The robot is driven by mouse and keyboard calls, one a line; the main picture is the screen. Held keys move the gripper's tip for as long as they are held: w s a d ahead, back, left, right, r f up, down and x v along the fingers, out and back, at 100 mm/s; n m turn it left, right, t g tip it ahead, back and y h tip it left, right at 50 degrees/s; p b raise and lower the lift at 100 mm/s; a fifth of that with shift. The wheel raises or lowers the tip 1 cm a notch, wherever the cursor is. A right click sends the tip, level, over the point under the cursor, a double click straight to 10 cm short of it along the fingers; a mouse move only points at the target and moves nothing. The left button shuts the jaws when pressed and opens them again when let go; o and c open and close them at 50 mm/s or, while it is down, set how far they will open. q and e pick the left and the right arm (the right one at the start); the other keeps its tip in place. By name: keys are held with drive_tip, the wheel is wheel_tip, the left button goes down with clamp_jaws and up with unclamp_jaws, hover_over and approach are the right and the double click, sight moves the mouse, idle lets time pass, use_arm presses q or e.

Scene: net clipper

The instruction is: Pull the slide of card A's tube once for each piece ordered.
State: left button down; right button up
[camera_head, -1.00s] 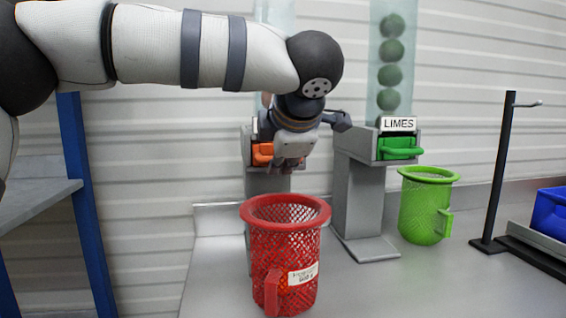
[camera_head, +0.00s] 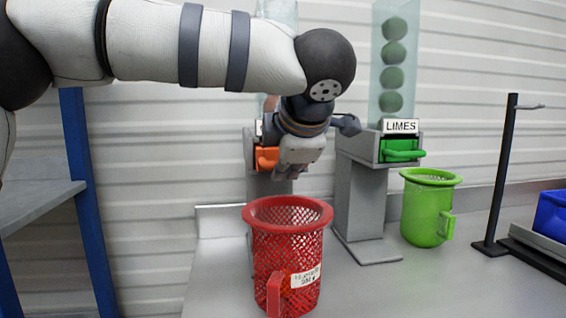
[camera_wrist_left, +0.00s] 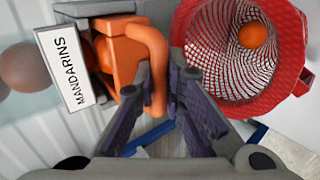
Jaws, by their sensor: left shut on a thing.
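The mandarin tube's orange slide (camera_head: 267,158) sits in a grey stand left of the lime stand. In the left wrist view its orange handle (camera_wrist_left: 152,62) is between the fingers of my left gripper (camera_wrist_left: 157,88), beside the MANDARINS sign (camera_wrist_left: 68,65). My left gripper (camera_head: 292,174) is shut on the handle and partly hides the stand in the head view. The red mesh basket (camera_head: 287,213) stands in front, below the gripper. One orange mandarin (camera_wrist_left: 253,34) shows in it in the wrist view. The basket's tag (camera_head: 305,276) is too blurred to read. My right gripper is not in view.
The LIMES stand (camera_head: 362,200) has a green slide (camera_head: 402,150) and a tube of several limes (camera_head: 392,77). A green basket (camera_head: 428,213), a black post with a hook (camera_head: 500,175) and a blue bin (camera_head: 551,213) stand to the right. A blue-legged shelf is left.

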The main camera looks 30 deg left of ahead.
use_arm(q)
drive_tip(key=s+d, duration=0.5)
drive_tip(key=s, duration=0.1)
drive_tip(key=shift+s, duration=0.15)
idle(0.5)
drive_tip(key=shift+r, duration=0.15)
idle(0.4)
drive_tip(key=w+a, duration=0.6)
drive_tip(key=w, duration=0.2)
drive_tip(key=shift+w+a, duration=0.2)
idle(0.6)
idle(0.4)
drive_tip(key=s+d, duration=0.6)
drive_tip(key=s, duration=0.2)
drive_tip(key=shift+s+d, duration=0.15)
drive_tip(key=shift+d, duration=0.05)
idle(0.7)
idle(0.5)
